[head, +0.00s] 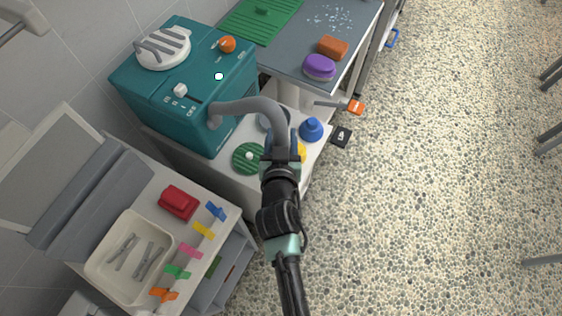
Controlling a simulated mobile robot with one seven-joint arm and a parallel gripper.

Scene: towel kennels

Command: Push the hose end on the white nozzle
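A grey hose (245,105) leaves the side of the teal machine (185,85), arches to the right and runs down to my gripper (280,148). My gripper appears shut on the hose near its end; the end itself is hidden by my gripper and wrist. A pale round piece (264,121) on the white shelf shows partly behind the hose. It may be the white nozzle, but too little of it shows to be sure. I cannot tell the gap between hose end and nozzle.
Around my gripper stand a blue cone-shaped piece (311,129), a yellow piece (301,152) and a green disc with a white knob (249,157). A pipe with an orange end (355,106) sticks out at the right. A cart with pegs and a cream tray (130,257) is lower left.

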